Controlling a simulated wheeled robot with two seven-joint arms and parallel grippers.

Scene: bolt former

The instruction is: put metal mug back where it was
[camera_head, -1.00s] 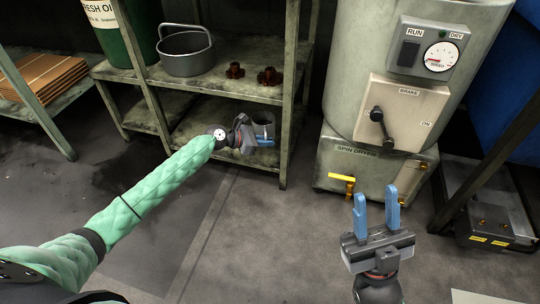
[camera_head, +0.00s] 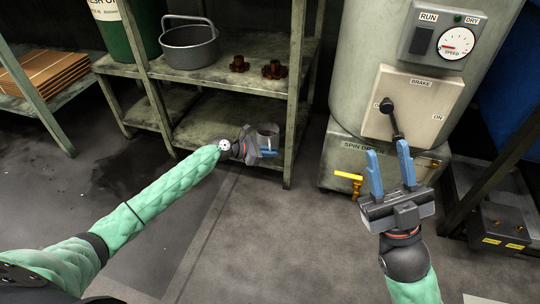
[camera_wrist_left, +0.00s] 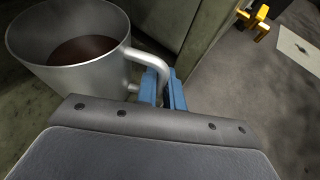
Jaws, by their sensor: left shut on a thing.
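The metal mug (camera_head: 268,132) is at the front right corner of the shelf unit's lower shelf, beside the front post. In the left wrist view the mug (camera_wrist_left: 70,38) is upright and has dark brown contents. My left gripper (camera_head: 268,153) is shut on the mug's handle; its blue fingers (camera_wrist_left: 165,88) close around the handle in the wrist view. Whether the mug's base touches the shelf is hidden. My right gripper (camera_head: 389,172) is open and empty, in front of the spin dryer.
The shelf unit's upper shelf (camera_head: 225,82) holds a grey pot (camera_head: 190,47) and two brown flanged parts (camera_head: 274,69). The spin dryer (camera_head: 345,155) stands to the right, with a yellow-handled valve (camera_head: 349,176). The floor (camera_head: 262,235) between is clear.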

